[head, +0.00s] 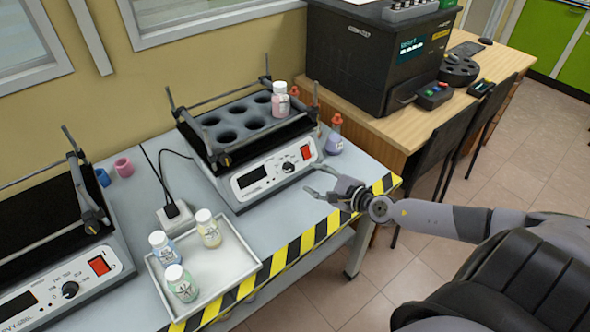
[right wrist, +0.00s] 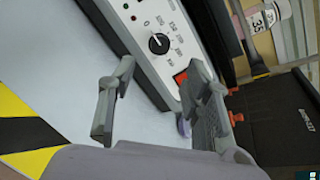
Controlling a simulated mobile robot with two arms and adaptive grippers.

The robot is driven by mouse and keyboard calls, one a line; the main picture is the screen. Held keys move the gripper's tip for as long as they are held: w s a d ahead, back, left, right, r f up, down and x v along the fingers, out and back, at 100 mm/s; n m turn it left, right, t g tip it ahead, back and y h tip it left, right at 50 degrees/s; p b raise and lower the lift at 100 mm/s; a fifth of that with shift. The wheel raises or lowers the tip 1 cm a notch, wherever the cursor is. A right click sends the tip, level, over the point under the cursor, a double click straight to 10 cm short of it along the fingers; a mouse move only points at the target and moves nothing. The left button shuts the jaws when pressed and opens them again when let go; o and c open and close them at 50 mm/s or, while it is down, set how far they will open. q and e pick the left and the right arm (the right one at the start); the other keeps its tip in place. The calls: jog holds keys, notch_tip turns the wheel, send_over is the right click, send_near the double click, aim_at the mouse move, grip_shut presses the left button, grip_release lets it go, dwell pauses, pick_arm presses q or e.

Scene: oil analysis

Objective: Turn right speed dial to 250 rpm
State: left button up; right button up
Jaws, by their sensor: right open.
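The right shaker (head: 262,172) stands on the grey bench, its sloped white front panel facing me. Its black speed dial (head: 288,167) sits between a dark display (head: 252,177) and a red switch (head: 306,152). In the right wrist view the dial (right wrist: 158,43) shows a white pointer mark, with printed numbers around it too small to read surely. My right gripper (head: 318,184) is open and empty in front of the panel, apart from the dial. In the right wrist view its fingers (right wrist: 160,80) are spread, with the dial beyond and between them. My left gripper is out of view.
A second shaker (head: 62,275) stands at the left. A white tray (head: 241,262) with three capped bottles sits between them. A flask (head: 334,140) stands right of the right shaker. Yellow-black tape (head: 300,247) marks the bench's front edge. A black machine (head: 365,60) stands behind.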

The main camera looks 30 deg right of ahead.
aim_at(292, 169)
jog(key=x, duration=0.8)
jog(key=shift+w+f, duration=0.15)
jog(key=shift+w, duration=0.25)
jog(key=shift+c, duration=0.6)
grip_shut()
